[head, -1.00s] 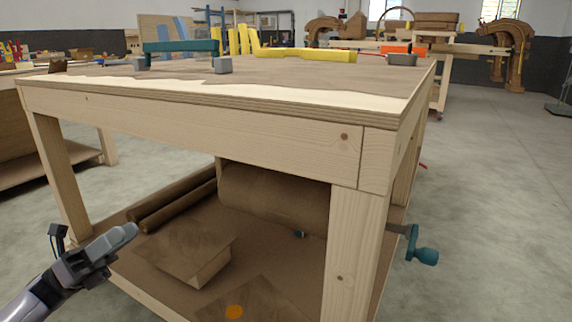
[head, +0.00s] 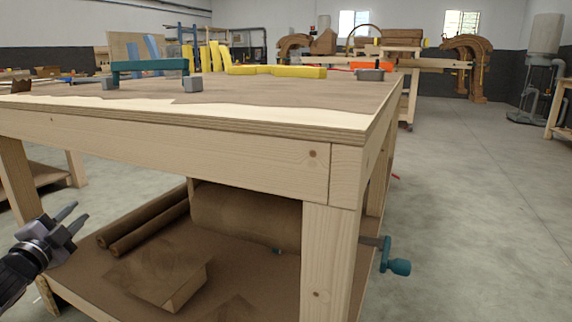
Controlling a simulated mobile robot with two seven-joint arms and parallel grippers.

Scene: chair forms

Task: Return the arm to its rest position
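My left gripper (head: 72,218) is at the lower left of the head view, in front of the wooden workbench (head: 165,143) and below its top. Its two grey fingers point up and to the right, with a gap between them. Nothing shows between the fingers, so it is open and empty. It appears apart from the bench's left leg, though the exact distance is hard to tell. My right gripper and arm are out of view.
The bench's lower shelf holds brown rolls (head: 150,222) and a box (head: 165,280). A teal-handled crank (head: 397,267) sticks out at right. A teal clamp (head: 150,67) and yellow pieces (head: 275,72) lie on top. Open concrete floor (head: 470,220) is at right.

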